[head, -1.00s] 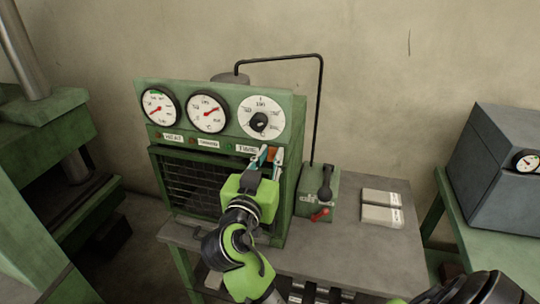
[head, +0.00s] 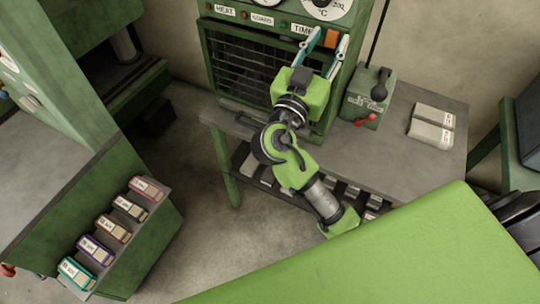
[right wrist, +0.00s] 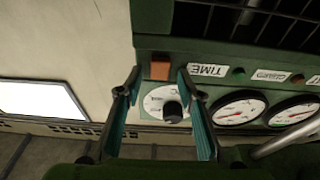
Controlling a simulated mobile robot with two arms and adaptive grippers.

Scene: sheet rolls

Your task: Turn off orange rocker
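The orange rocker (head: 330,38) sits at the right end of the labelled strip on the green oven panel, beside the TIME label (head: 303,29). My right gripper (head: 328,44) is in front of the panel with its two teal fingers apart, one on each side of the rocker. In the right wrist view the rocker (right wrist: 160,67) shows between the open fingertips (right wrist: 158,78); I cannot tell if they touch it. Which way the rocker is tipped is not clear. My left gripper is not in view.
A dial with a black knob (right wrist: 172,112) is close to the rocker. A small green box with a black handle and red lever (head: 366,120) stands right of the oven on the grey table (head: 400,160). A rack of labelled boxes (head: 112,228) stands at left.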

